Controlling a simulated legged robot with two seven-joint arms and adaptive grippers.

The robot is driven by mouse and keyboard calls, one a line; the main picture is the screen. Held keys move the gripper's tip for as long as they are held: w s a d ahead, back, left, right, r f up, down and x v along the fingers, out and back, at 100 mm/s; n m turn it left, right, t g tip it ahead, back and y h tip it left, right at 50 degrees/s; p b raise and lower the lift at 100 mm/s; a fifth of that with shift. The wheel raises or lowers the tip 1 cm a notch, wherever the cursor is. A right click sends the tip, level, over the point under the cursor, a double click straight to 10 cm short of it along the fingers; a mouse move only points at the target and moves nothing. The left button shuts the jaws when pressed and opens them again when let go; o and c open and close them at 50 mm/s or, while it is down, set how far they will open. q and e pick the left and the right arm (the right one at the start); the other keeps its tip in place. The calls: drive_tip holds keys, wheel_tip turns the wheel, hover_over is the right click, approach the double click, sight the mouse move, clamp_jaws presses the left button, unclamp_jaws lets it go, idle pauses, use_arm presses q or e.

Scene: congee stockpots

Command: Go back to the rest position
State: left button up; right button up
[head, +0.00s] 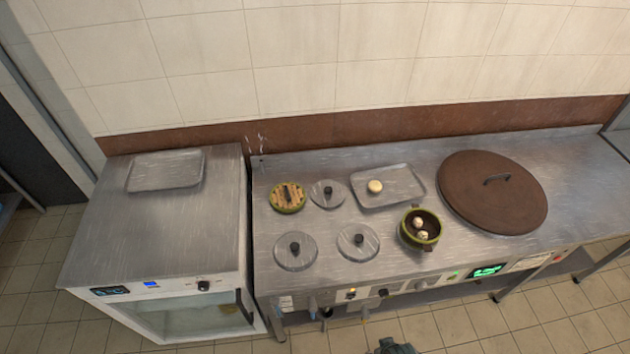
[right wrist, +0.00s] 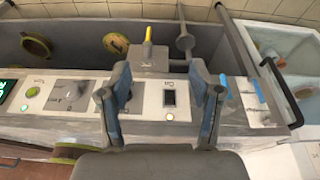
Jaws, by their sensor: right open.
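My right gripper shows in the right wrist view (right wrist: 161,75) with its two fingers spread apart and nothing between them. It faces a pale control panel (right wrist: 150,98) with knobs and a switch. In the head view only a small dark piece, likely of this gripper, shows at the bottom edge, in front of the counter (head: 330,274) and apart from it. The green pot (head: 405,238) stands on the counter with two pale round pieces inside. My left gripper is not in view.
A steel cabinet (head: 150,235) stands left. Tiled floor (head: 440,325) lies in front.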

drive_tip(key=s+f+g, duration=0.1)
drive_tip(key=s+f, duration=0.1)
drive_tip(key=f, duration=1)
drive_tip(key=s+f, duration=0.3)
drive_tip(key=f, duration=0.8)
drive_tip(key=s+d+f+g, duration=0.1)
drive_tip(key=s+d+f, duration=0.1)
drive_tip(key=s+f, duration=0.9)
drive_tip(key=shift+s+d+f, duration=0.2)
drive_tip(key=shift+s+f, duration=0.05)
drive_tip(key=shift+s, duration=0.35)
